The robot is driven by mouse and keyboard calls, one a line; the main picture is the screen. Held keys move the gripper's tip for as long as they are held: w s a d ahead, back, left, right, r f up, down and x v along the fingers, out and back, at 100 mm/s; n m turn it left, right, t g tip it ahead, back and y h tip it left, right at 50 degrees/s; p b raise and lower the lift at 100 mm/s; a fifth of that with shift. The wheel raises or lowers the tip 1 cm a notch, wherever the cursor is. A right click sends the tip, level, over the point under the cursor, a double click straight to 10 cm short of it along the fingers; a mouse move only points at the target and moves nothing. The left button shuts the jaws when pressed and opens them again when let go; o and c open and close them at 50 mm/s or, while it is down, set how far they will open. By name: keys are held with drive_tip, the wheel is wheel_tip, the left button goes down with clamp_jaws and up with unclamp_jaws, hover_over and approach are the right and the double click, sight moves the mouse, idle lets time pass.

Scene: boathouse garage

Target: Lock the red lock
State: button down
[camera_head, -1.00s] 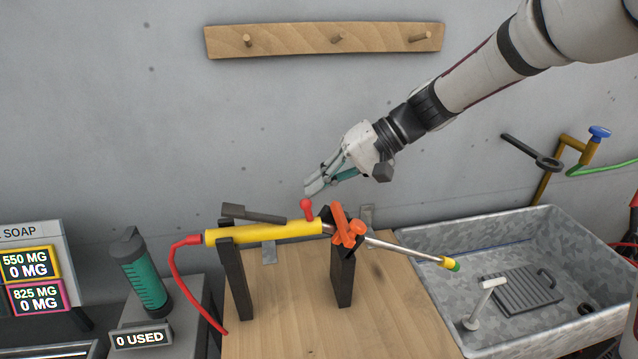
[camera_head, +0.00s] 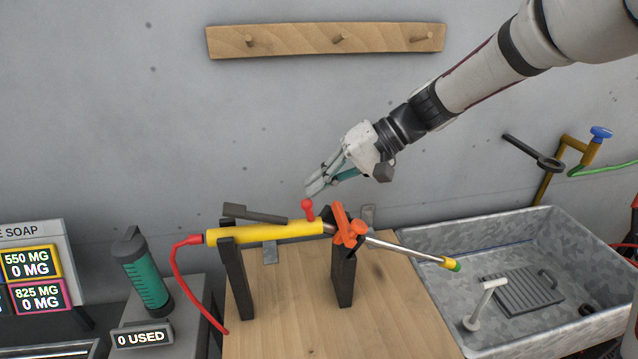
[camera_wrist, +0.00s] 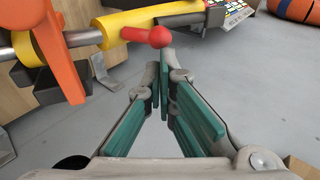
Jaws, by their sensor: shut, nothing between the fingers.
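The red lock is a small red lever with a round knob (camera_head: 308,208), standing up from the right end of the yellow tube (camera_head: 265,232). In the wrist view the lever (camera_wrist: 147,36) sticks out sideways from the yellow collar, its knob just beyond my fingertips. My gripper (camera_head: 313,189) is shut and empty, just above the knob in the head view. In the wrist view my fingertips (camera_wrist: 163,70) meet close below the knob, with a small gap seeming to lie between. Whether they touch it is unclear.
The tube rests on two dark posts (camera_head: 343,278) on a wooden bench (camera_head: 290,325). An orange clamp (camera_head: 349,228) holds the metal rod (camera_head: 400,249). A red hose (camera_head: 180,285) leaves the tube's left end. A metal sink (camera_head: 440,245) stands right. A dark handle (camera_head: 254,214) lies behind the tube.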

drive_tip(key=shift+r, duration=0.15)
idle(0.4)
drive_tip(key=shift+r+p, duration=0.35)
drive_tip(key=shift+r, duration=0.35)
drive_tip(key=shift+w, duration=0.1)
